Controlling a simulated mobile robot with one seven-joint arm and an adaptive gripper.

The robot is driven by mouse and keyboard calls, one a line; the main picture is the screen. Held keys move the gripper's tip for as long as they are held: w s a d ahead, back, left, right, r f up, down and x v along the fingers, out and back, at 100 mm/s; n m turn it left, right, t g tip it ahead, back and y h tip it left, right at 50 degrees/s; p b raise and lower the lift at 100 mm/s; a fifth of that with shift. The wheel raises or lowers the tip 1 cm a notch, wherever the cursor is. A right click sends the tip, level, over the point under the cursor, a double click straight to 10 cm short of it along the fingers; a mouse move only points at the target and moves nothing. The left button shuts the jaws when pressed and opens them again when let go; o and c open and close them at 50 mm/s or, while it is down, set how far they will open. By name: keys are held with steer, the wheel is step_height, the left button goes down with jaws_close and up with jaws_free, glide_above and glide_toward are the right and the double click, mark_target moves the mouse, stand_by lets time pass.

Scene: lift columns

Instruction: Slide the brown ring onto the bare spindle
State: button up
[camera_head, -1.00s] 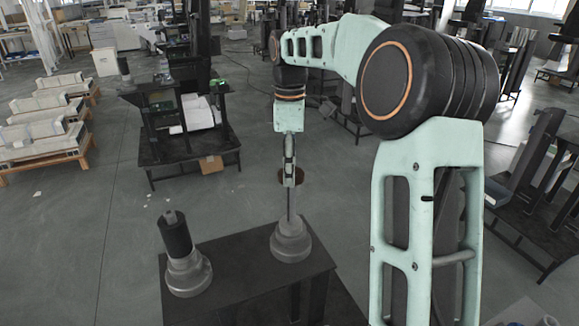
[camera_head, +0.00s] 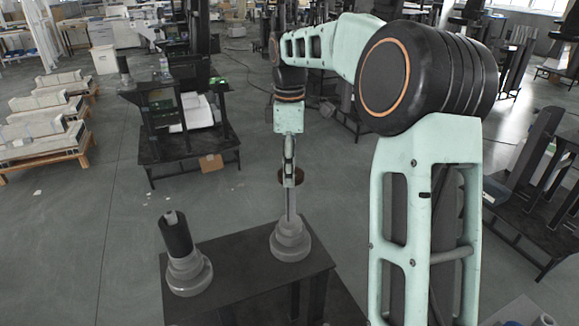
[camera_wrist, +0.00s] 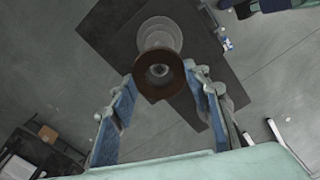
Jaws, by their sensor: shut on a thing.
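The brown ring (camera_head: 281,178) is held between the fingers of my gripper (camera_head: 289,177), above the table and in line with the bare spindle. In the wrist view the ring (camera_wrist: 160,93) sits between the fingertips of my gripper (camera_wrist: 160,82), hole facing the camera. The bare spindle (camera_head: 290,238) stands upright on a stepped grey base. In the wrist view its round base (camera_wrist: 160,32) shows beyond the ring, and a grey tip shows inside the hole. I cannot tell whether the ring is around the tip or just above it; a finger hides part of it.
A second spindle (camera_head: 177,238) with a black sleeve stands left on the same dark table (camera_head: 243,265). A dark workbench (camera_head: 180,152) is behind at left, and pallets (camera_head: 45,145) stand at far left. Another dark stand (camera_head: 535,205) is at right. Floor lies open between them.

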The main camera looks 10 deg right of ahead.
mark_target(289, 211)
steer(key=shift+f, duration=0.2)
steer(key=shift+f+b, duration=3.95)
steer(key=shift+f, duration=2.95)
steer(key=o, duration=1.3)
step_height(289, 211, up, 12)
